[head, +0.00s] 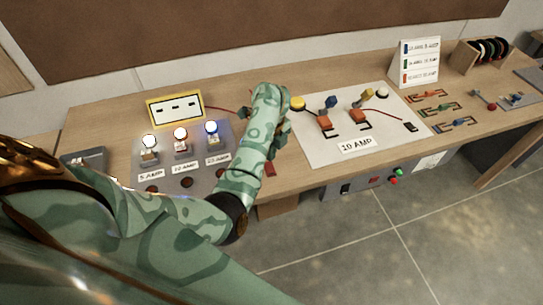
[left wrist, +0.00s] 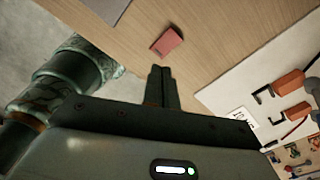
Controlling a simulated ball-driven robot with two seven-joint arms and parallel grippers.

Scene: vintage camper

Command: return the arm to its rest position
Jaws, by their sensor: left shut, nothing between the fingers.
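My left arm (head: 245,170) reaches over the wooden workbench, and its forearm hides most of the left gripper in the head view. In the left wrist view the left gripper (left wrist: 160,72) has its two fingers together with nothing between them. A small red block (left wrist: 167,41) lies on the bench just beyond the fingertips, apart from them in the picture. Part of a red piece (head: 270,168) also shows beside the forearm in the head view. My right gripper is in neither view.
Left of the forearm stands a grey panel with several lit bulbs (head: 181,139). Right of it lies a white board (head: 330,153) labelled 10 AMP, with orange clips. A white sign (head: 415,62), a wooden rack (head: 482,54) and several coloured leads (head: 440,108) are farther right.

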